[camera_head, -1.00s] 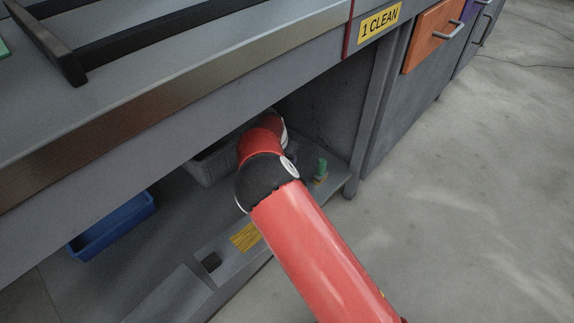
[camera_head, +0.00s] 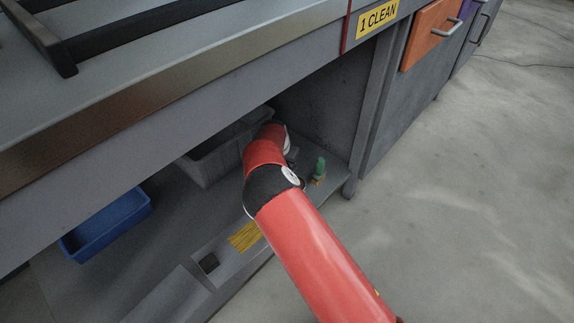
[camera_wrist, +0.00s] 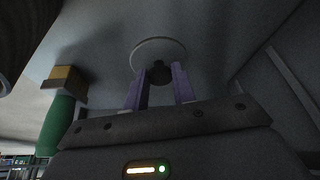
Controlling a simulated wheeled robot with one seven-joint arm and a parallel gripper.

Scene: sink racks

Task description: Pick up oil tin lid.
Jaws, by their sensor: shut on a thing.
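The oil tin lid (camera_wrist: 158,51) shows in the wrist view as a round grey disc with a pale rim and a dark knob in its middle. My gripper (camera_wrist: 159,80) has two purple fingers, one on each side of the knob, and is shut on it. The gap between the lid and the surface behind it is hard to judge. In the head view my red arm reaches under the counter, and the gripper and lid are hidden there. The tin itself cannot be made out.
A grey bin (camera_head: 205,165) and blue bin (camera_head: 105,225) sit left. The counter (camera_head: 170,110) overhangs my arm.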

